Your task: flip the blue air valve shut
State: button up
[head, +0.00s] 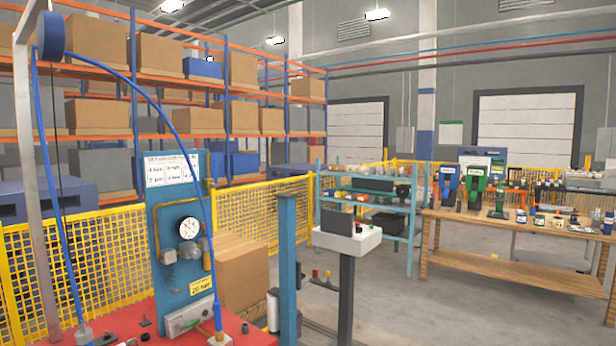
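A blue upright panel (164,222) stands at the lower left on a red surface (250,335). It carries a round white pressure gauge (188,228) with brass and grey fittings (184,253) just below it. A yellow tag (202,284) and a grey box (188,317) sit lower on the panel. A blue hose (200,180) arches down in front of the panel to a fitting (218,338) on the red surface. I cannot clearly pick out a blue valve handle or tell its position. My gripper is not in view.
Yellow mesh fencing (95,255) runs behind the panel, with cardboard boxes (242,270) beside it. A blue post (287,265) and a pedestal with a screen (347,240) stand to the right. A wooden workbench (510,262) is farther right. Open floor lies between.

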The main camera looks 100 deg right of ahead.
aim_at(214, 184)
jog(key=z, duration=2.7)
